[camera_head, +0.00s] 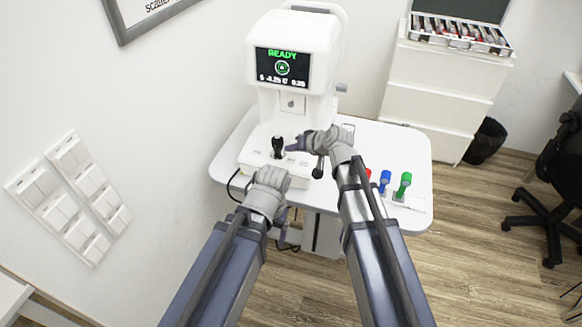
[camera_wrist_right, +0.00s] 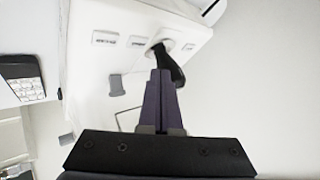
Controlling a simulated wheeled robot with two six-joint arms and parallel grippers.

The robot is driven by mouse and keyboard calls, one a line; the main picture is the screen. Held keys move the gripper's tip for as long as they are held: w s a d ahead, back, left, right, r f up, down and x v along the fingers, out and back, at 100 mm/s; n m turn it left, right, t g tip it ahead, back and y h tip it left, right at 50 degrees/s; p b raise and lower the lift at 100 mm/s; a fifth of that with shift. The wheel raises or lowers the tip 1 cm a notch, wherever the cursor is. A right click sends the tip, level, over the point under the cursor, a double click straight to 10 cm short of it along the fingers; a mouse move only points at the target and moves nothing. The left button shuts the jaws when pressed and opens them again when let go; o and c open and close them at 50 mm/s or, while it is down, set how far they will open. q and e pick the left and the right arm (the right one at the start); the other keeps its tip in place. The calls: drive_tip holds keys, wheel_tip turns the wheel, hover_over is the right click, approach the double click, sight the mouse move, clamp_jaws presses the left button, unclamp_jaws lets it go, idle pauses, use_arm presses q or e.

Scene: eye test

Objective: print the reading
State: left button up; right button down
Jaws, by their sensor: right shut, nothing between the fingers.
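The white eye-test machine (camera_head: 291,35) stands on a small white table. Its screen (camera_head: 282,67) shows a green "READY", a ring target and a line of figures too small to read surely. A black joystick (camera_head: 278,146) rises from its base (camera_head: 253,158). My right gripper (camera_head: 291,147) is shut and empty, its tips beside the joystick. In the right wrist view the shut fingers (camera_wrist_right: 163,75) point at the joystick (camera_wrist_right: 173,68); I cannot tell if they touch. Two small labels (camera_wrist_right: 105,38) there are too blurred to read. My left gripper (camera_head: 270,178) is low before the base, fingers hidden.
Red, blue (camera_head: 384,180) and green (camera_head: 404,184) handled items stand at the table's right (camera_head: 420,150). A white drawer cabinet (camera_head: 437,80) bears a lens case (camera_head: 460,34). A black bin (camera_head: 485,142) and a chair (camera_head: 560,190) stand right. Wall switches (camera_head: 70,200) are left.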

use_arm(q)
drive_tip(key=shift+f+b, duration=1)
drive_tip(key=shift+f, duration=0.55)
use_arm(e)
drive_tip(key=shift+w+d+f, duration=0.1)
drive_tip(key=shift+w+f, duration=0.1)
drive_tip(key=shift+f, duration=1.35)
use_arm(q)
drive_tip(key=shift+f+b, duration=0.4)
use_arm(e)
drive_tip(key=shift+f, duration=0.4)
